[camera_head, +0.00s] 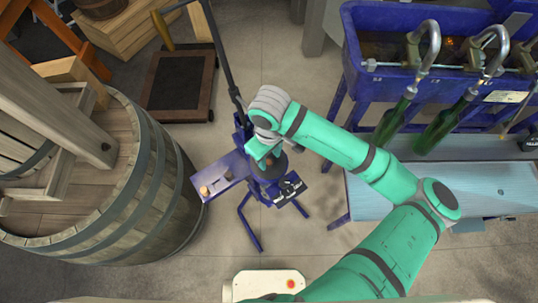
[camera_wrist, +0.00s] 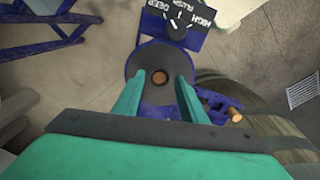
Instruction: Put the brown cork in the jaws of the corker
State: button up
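The blue corker (camera_head: 270,178) stands on thin legs in the middle of the head view. Its dark round top (camera_wrist: 140,62) shows in the wrist view. The brown cork (camera_wrist: 159,77) appears end-on at the middle of that round top, in the jaw opening; how deep it sits I cannot tell. My gripper (camera_wrist: 160,82) is directly above, its two green fingers on either side of the cork with a visible gap to each. It is open. In the head view my gripper (camera_head: 262,152) is over the corker and hides the cork.
A blue side tray (camera_head: 226,172) on the corker carries a lighter cork (camera_head: 204,190), also in the wrist view (camera_wrist: 235,115). A dial panel (camera_wrist: 178,25) is on the corker's other side. A large barrel (camera_head: 150,190) stands close left. A blue bottle filler (camera_head: 385,80) is at right.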

notch_tip(320, 180, up, 11)
dwell(0.5)
jog(key=shift+f, duration=0.15)
dwell(0.4)
